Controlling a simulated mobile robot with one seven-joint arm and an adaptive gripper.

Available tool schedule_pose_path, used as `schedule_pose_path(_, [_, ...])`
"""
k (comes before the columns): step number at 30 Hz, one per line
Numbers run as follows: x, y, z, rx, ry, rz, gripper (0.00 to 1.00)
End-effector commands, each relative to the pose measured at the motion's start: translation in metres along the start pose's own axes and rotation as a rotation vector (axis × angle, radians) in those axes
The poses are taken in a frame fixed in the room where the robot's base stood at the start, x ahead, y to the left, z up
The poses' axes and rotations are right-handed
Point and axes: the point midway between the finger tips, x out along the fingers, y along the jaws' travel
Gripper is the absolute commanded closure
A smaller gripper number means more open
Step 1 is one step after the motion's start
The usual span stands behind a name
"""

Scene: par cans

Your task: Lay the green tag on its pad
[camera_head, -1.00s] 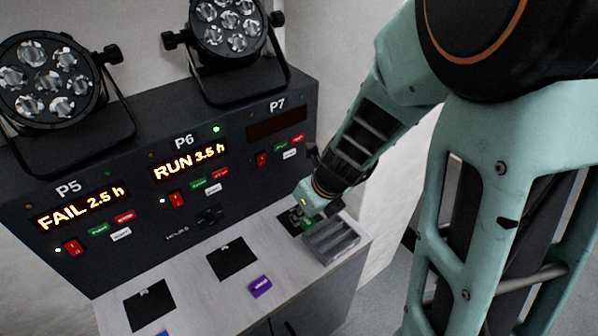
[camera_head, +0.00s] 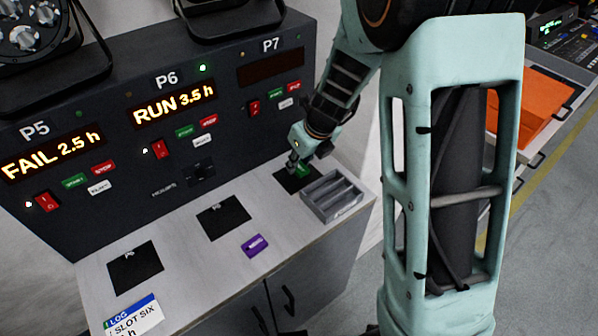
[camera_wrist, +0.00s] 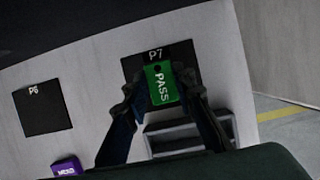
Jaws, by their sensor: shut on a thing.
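The green tag (camera_wrist: 161,84), marked PASS, is held between the two fingers of my gripper (camera_wrist: 163,92) in the wrist view. The gripper is shut on it. Behind it lies the black pad marked P7 (camera_wrist: 183,52), partly covered by the tag and fingers. In the head view my gripper (camera_head: 296,166) is over the P7 pad (camera_head: 287,181) with the green tag (camera_head: 303,171) at its tip. I cannot tell whether the tag touches the pad.
A grey divided tray (camera_head: 332,196) stands just in front of the P7 pad. A purple tag (camera_head: 255,245) lies near the P6 pad (camera_head: 223,217). The P5 pad (camera_head: 134,267) and a LOG card (camera_head: 132,315) are at left. The dark panel (camera_head: 120,170) rises behind.

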Motion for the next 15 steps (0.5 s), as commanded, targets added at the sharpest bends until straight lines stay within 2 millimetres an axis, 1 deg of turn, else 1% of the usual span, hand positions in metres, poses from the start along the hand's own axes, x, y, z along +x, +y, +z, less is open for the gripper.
schedule_pose_path(1, [0.0114, 0.0001, -0.0046, 0.000, -0.001, 0.000, 0.93])
schedule_pose_path(4, [0.0184, 0.0003, -0.0076, 0.000, 0.000, 0.000, 0.93])
schedule_pose_path(15, [0.0179, 0.0005, -0.0077, 0.000, 0.000, 0.001, 0.93])
